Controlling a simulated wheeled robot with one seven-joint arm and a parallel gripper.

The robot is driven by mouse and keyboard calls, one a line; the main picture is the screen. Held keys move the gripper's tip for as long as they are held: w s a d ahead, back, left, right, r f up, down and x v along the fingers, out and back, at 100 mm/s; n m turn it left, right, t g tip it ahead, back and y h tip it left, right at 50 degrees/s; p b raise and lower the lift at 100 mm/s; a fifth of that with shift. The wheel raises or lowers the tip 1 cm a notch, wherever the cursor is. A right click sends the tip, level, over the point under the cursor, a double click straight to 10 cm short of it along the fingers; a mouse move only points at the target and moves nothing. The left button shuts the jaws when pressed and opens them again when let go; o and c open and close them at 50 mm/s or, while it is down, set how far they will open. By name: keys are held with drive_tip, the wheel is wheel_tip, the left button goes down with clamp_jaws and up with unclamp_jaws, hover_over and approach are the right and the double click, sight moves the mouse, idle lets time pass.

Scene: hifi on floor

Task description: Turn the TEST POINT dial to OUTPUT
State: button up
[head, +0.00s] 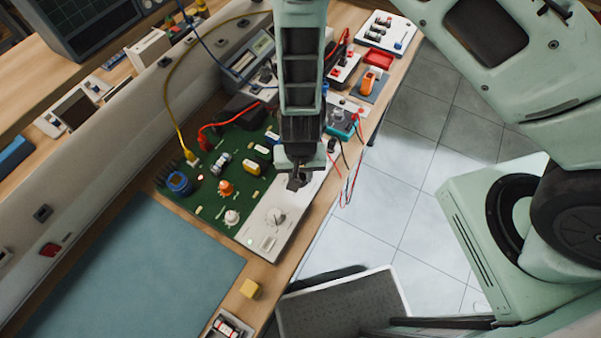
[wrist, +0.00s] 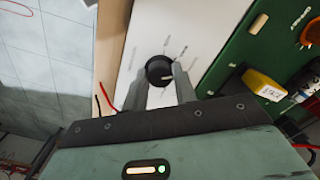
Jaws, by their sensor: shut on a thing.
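The white panel (head: 258,232) lies along the right edge of the green circuit board, and it also shows in the wrist view (wrist: 150,30). In the wrist view a round black dial knob (wrist: 157,67) with a pale pointer mark stands on this panel. Small labels sit around it, too small to read. My gripper (wrist: 161,73) has one finger on each side of the knob and is shut on it. In the head view my gripper (head: 298,181) points down over the far part of the panel and hides the knob.
The green board (head: 205,205) carries several coloured parts, including a yellow block (head: 252,168). Red and black cables hang at the bench's right edge. A blue mat (head: 130,265) and a yellow cube (head: 249,288) are nearer.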

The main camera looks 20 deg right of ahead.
sight(300, 177)
drive_tip(key=shift+m, duration=1.1)
drive_tip(key=o, duration=1)
drive_tip(key=shift+c, duration=0.2)
drive_tip(key=shift+r, duration=0.1)
wheel_tip(300, 177, up, 17)
drive_tip(key=p, duration=0.1)
drive_tip(key=shift+r, duration=0.15)
